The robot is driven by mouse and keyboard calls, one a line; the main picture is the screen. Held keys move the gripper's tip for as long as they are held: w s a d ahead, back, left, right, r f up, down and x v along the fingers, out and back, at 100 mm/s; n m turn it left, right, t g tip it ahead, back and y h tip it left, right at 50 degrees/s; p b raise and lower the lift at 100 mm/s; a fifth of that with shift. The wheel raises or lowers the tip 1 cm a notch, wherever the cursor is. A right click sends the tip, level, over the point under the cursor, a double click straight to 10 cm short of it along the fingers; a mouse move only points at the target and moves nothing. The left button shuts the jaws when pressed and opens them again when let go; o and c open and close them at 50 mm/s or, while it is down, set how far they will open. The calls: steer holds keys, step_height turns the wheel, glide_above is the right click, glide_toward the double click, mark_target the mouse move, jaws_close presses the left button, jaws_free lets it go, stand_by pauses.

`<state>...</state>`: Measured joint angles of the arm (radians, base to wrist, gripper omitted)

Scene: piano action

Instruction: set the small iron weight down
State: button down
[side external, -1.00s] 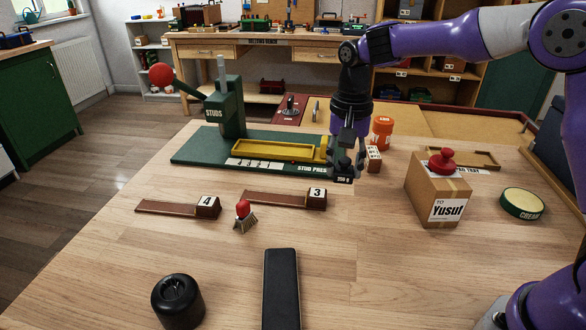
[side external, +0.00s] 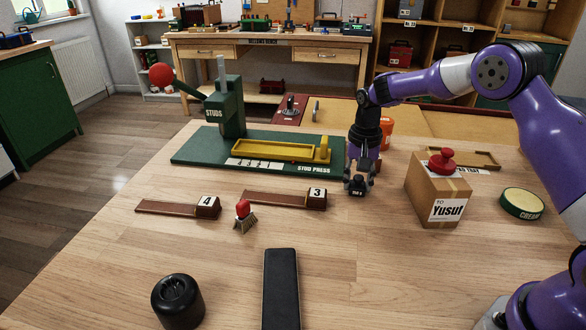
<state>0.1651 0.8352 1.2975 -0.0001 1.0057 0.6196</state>
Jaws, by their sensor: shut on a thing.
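The small iron weight (side external: 357,191) is a dark block with a pale label, low between the fingers of my gripper (side external: 358,183). My gripper is shut on it and points down, just right of the green stud press base (side external: 190,152). I cannot tell whether the weight touches the table or hangs slightly above it.
The Yusuf box (side external: 424,203) with a red knob on top stands to the right. An orange jar (side external: 386,134) is partly hidden behind my arm. Key pieces 3 (side external: 317,198) and 4 (side external: 207,206) and a red-handled brush (side external: 243,212) lie left.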

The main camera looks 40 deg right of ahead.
mark_target(359, 176)
steer(key=shift+f, duration=0.15)
steer(key=shift+c, duration=2.2)
jaws_free()
step_height(359, 176, up, 12)
steer(key=s+a+r+n+t, duration=0.3)
steer(key=s+a+r+n, duration=0.1)
steer(key=s+r, duration=0.45)
steer(key=s+a+f+n+t, duration=0.1)
steer(key=s+f+n, duration=0.1)
steer(key=s, duration=0.4)
steer(key=s+a+f+n+t, duration=0.1)
steer(key=s+n, duration=0.2)
steer(key=s, duration=0.3)
steer(key=shift+a+f+t, duration=0.3)
steer(key=shift+a+f, duration=0.1)
